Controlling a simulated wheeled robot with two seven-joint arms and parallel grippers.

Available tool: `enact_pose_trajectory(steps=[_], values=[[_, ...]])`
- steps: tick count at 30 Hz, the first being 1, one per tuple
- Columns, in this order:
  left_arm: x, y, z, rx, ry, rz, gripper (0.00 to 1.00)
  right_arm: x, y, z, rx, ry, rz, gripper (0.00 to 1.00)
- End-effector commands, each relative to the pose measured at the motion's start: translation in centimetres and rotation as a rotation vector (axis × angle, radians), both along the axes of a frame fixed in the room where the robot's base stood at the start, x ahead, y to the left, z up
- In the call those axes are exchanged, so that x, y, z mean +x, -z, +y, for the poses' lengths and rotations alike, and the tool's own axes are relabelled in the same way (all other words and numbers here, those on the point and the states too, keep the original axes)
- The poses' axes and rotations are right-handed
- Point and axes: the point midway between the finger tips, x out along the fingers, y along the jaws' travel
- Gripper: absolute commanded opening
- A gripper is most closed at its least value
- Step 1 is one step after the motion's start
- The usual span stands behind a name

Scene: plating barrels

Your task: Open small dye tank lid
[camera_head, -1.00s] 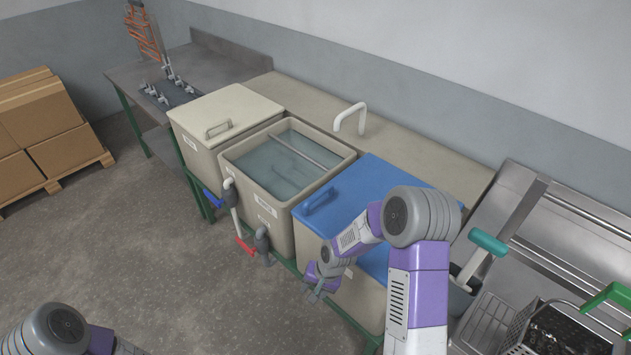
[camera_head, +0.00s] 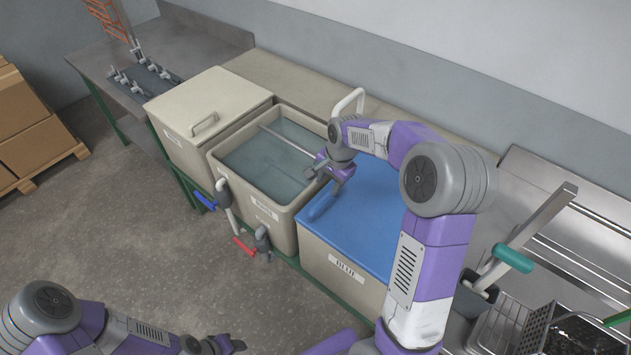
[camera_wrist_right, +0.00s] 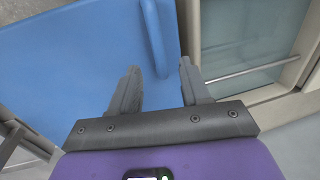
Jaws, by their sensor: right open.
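A blue lid (camera_head: 365,215) covers a beige tank (camera_head: 330,262) with a dark-lettered label, right of the open rinse tank. The lid's blue bar handle (camera_head: 322,203) is on its left side; the lid lies flat and shut. The handle also shows in the right wrist view (camera_wrist_right: 156,38). My right gripper (camera_head: 330,178) is open and empty just above the handle. In the right wrist view, the handle points in between the fingertips (camera_wrist_right: 160,70), apart from both as far as I can see. My left gripper (camera_head: 222,345) is low at the front edge; its jaw state is unclear.
The open tank (camera_head: 262,165) holds liquid with a bar across it. A beige-lidded tank (camera_head: 205,105) stands further left. A white pipe (camera_head: 348,100) rises behind. A steel sink counter with a basket (camera_head: 500,325) lies right. Valves (camera_head: 225,200) project in front.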

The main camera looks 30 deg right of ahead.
Motion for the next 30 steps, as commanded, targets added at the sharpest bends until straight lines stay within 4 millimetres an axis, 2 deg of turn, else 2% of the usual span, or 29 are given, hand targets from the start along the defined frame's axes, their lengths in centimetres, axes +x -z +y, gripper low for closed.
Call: enact_pose_trajectory(steps=[13,18,26,30], values=[[-0.1,1.0,0.0,0.0,0.0,0.001,0.43,1.0,6.3,0.5,0.001,-0.002,0.005,0.47],[0.0,1.1,0.0,0.0,0.0,0.001,0.43,1.2,7.3,0.6,0.001,-0.001,0.003,0.47],[0.0,1.1,0.0,0.0,0.0,0.001,0.43,1.3,7.3,0.6,0.0,-0.001,0.001,0.47],[0.0,1.1,0.0,0.0,0.0,0.001,0.43,1.3,7.3,0.6,0.0,-0.001,0.001,0.25]])
